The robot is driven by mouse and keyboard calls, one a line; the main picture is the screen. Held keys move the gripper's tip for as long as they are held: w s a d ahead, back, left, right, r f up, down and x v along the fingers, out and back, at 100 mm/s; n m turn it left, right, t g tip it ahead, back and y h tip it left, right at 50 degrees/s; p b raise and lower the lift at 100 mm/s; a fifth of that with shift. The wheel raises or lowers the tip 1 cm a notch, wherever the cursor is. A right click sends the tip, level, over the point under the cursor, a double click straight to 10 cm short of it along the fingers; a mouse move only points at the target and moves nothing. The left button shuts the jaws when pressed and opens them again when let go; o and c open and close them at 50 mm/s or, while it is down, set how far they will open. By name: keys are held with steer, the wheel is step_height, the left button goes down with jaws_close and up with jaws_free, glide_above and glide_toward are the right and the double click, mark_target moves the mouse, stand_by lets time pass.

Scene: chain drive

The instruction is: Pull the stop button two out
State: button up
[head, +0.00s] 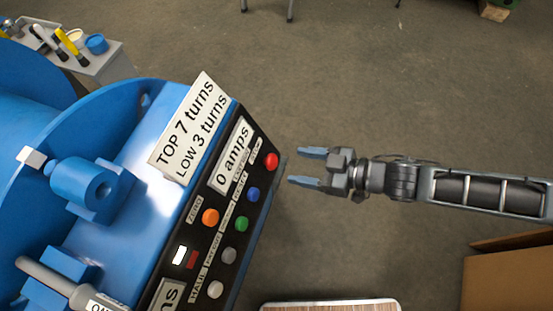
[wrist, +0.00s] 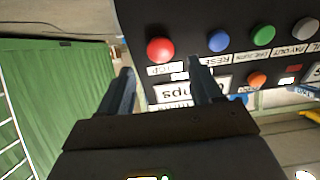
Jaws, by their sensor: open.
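The red stop button (head: 271,160) is at the upper right end of the black control panel (head: 256,200). Its label is partly readable. In the wrist view the red button (wrist: 160,50) shows as a round knob beyond the fingertips, roughly between their two lines. My gripper (head: 306,167) is open and empty, just right of the panel in the head view, fingers pointing left at the red button with a gap between. In the wrist view my gripper's (wrist: 162,70) right finger lies close to the blue button (wrist: 219,40) and covers part of the labels.
Green (head: 241,223), orange (head: 210,216) and grey (head: 229,255) buttons share the panel. The panel is on a blue machine (head: 140,150) with a white "TOP 7 turns, LOW 3 turns" sign (head: 190,130). A cardboard box (head: 505,285) stands at lower right. The floor behind my gripper is clear.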

mark_target(275, 163)
steer(key=x, duration=0.7)
steer(key=shift+f, duration=0.1)
jaws_close()
stand_by(0.5)
